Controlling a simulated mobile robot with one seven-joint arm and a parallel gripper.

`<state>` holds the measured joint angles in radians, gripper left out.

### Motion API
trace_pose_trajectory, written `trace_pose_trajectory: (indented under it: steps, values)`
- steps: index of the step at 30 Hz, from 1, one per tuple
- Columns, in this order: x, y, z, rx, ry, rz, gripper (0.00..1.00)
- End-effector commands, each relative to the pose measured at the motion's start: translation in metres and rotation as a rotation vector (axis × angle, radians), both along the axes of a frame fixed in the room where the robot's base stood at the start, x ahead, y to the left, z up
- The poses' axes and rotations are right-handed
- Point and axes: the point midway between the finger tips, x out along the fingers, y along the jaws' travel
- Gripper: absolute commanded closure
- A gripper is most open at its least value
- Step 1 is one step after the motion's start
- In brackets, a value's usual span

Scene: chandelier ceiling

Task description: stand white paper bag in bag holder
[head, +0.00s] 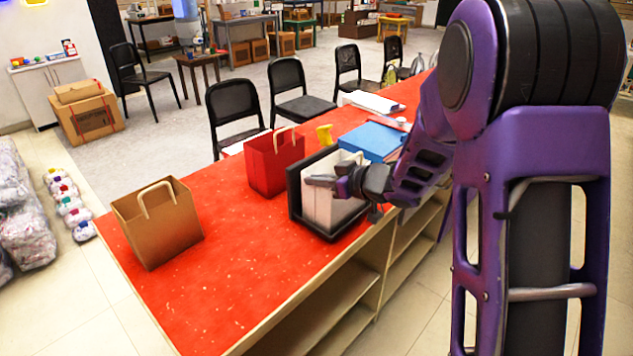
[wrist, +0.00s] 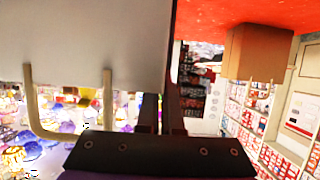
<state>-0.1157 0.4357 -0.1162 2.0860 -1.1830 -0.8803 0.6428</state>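The white paper bag (head: 322,212) stands upright inside the black bag holder (head: 295,192) on the red table, with the holder's walls around its lower part. My gripper (head: 332,182) is at the upper part of the bag, in front of its face in the head view. In the wrist view the picture is upside down; the bag's pale side (wrist: 80,40) fills the upper left and its tan handle loops down close to the dark gripper body. Whether the fingers are closed on the bag is not clear, as the contact is hidden.
On the red table (head: 225,285), a red paper bag (head: 275,165) stands behind and left of the holder, and a brown paper bag (head: 160,225) farther left. A blue box (head: 370,140) and yellow object (head: 324,134) lie beyond. The table's front left is clear.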

Motion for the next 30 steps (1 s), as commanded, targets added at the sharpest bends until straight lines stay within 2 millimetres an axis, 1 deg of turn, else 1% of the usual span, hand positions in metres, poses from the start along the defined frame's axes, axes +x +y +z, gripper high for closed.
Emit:
trace_pose_trajectory:
  steps: [3, 7, 9, 12, 20, 23, 26, 30]
  values:
    - [0.0, 0.0, 0.001, -0.001, -0.001, 0.0, 1.0]
    - [0.0, 0.0, -0.004, 0.0, 0.0, 0.0, 1.0]
    - [0.0, 0.0, -0.002, 0.0, 0.0, 0.0, 0.85]
    - [0.0, 0.0, -0.002, 0.0, 0.0, 0.0, 0.67]
    - [0.0, 0.0, -0.002, -0.001, -0.001, 0.0, 0.67]
    - [0.0, 0.0, 0.004, 0.0, -0.002, 0.001, 0.67]
    - [-0.007, -0.01, 0.008, 0.0, -0.002, -0.001, 0.67]
    - [-0.024, -0.03, 0.02, 0.0, -0.001, -0.004, 0.67]
